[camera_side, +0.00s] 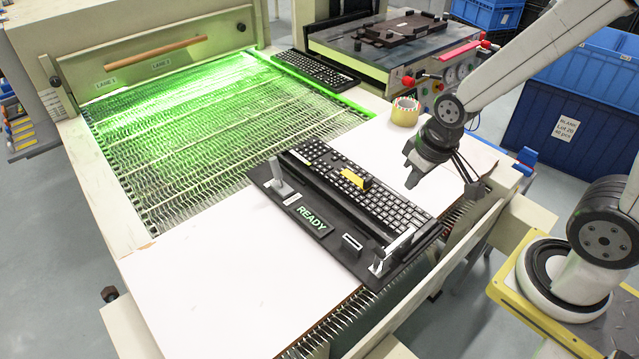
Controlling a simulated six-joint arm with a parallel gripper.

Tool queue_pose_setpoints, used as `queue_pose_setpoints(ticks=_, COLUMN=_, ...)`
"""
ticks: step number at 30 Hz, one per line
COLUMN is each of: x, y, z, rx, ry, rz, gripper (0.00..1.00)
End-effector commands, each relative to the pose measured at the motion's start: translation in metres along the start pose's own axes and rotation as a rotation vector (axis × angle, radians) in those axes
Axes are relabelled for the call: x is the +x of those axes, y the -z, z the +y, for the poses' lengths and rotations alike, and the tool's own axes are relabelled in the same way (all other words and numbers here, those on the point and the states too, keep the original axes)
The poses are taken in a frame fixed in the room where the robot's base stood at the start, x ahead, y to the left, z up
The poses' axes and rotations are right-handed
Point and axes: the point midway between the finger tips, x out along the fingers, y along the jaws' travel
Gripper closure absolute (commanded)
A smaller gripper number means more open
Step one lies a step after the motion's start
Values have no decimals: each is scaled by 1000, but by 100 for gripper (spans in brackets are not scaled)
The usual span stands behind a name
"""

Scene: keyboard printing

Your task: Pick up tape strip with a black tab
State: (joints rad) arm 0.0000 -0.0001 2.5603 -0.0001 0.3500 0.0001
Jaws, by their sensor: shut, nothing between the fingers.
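A black keyboard (385,203) sits in a dark fixture marked READY (311,218) on the white surface. A small yellow piece (354,179) stands up from the keyboard's keys. I cannot tell which of these is the tape strip, and a black tab is not clear on either. A roll of yellow tape (405,112) is behind my gripper. My gripper (410,170) is shut and empty, above the white surface to the right of the standing yellow piece, apart from it.
White clamps (391,248) rise at the fixture's ends. A green-lit wire conveyor (220,135) runs into the oven at the upper left, with another keyboard (318,70) along its far edge. The white surface (190,285) is clear at lower left. Blue crates (570,125) stand behind the arm.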

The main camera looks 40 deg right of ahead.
Motion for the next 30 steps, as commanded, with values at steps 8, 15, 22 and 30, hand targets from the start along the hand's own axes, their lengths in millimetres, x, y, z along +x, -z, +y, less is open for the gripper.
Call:
queue_pose_setpoints(ticks=8, x=0, y=0, z=0, rx=0, ry=0, rz=0, gripper=100)
queue_pose_setpoints(ticks=15, x=0, y=0, z=0, rx=0, ry=0, rz=0, gripper=59)
queue_pose_setpoints(ticks=22, x=0, y=0, z=0, rx=0, ry=0, rz=0, gripper=41)
queue_pose_setpoints(ticks=30, x=1, y=4, z=1, rx=32, ry=-1, rz=-4, gripper=41)
